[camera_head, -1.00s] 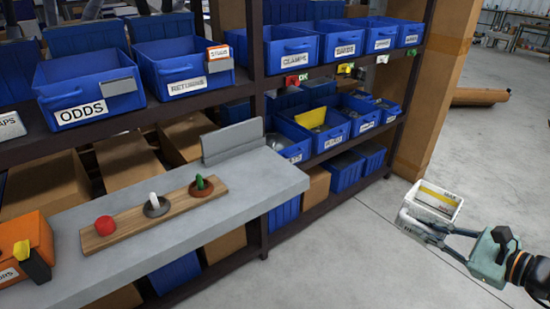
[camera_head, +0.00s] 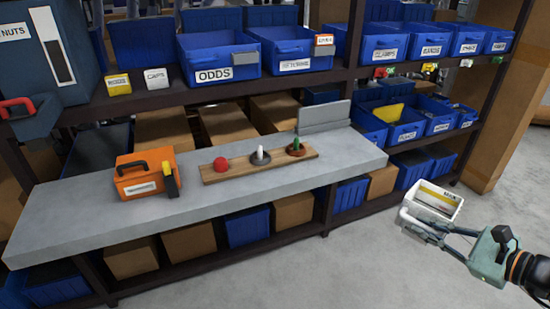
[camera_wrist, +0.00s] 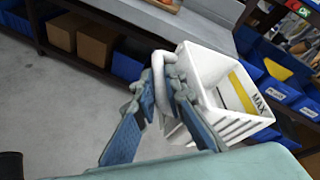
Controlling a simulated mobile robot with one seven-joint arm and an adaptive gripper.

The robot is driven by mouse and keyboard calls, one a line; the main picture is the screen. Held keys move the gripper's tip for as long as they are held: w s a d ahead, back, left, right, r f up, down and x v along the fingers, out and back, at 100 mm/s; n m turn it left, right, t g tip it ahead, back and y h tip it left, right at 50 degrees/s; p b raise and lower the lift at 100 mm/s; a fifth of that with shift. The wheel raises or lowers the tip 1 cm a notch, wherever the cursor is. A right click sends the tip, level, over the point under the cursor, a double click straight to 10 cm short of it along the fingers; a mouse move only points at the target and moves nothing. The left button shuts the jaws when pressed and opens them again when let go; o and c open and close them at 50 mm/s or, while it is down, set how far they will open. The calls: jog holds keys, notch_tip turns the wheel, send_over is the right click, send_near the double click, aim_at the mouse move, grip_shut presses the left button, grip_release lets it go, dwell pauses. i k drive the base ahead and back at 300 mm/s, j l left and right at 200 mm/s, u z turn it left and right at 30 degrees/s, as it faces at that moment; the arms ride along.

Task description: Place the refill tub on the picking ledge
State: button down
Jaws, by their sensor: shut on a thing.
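The refill tub (camera_head: 432,204) is a white open-topped tub with a yellow stripe and the word MAX inside. My gripper (camera_head: 408,220) is shut on the tub's white handle and holds it in the air at the right of the head view. In the wrist view the tub (camera_wrist: 205,65) hangs to the right of my gripper (camera_wrist: 163,92), whose blue-padded fingers close around the handle. The tub is tilted in that view. The grey picking ledge (camera_head: 90,215) runs across the left and middle of the head view, apart from the tub.
On the ledge stand an orange case (camera_head: 145,180) and a wooden board (camera_head: 240,167) with three small items. An upright grey plate (camera_head: 324,118) is at its right end. Blue bins (camera_head: 216,60) fill the shelves behind. The ledge's front right is clear.

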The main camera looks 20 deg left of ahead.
aim_at(70, 205)
jog(key=k+j+u, duration=0.15)
jog(key=u, duration=0.3)
jog(key=k+j+u, duration=0.5)
jog(key=u, duration=0.35)
jog(key=j, duration=0.1)
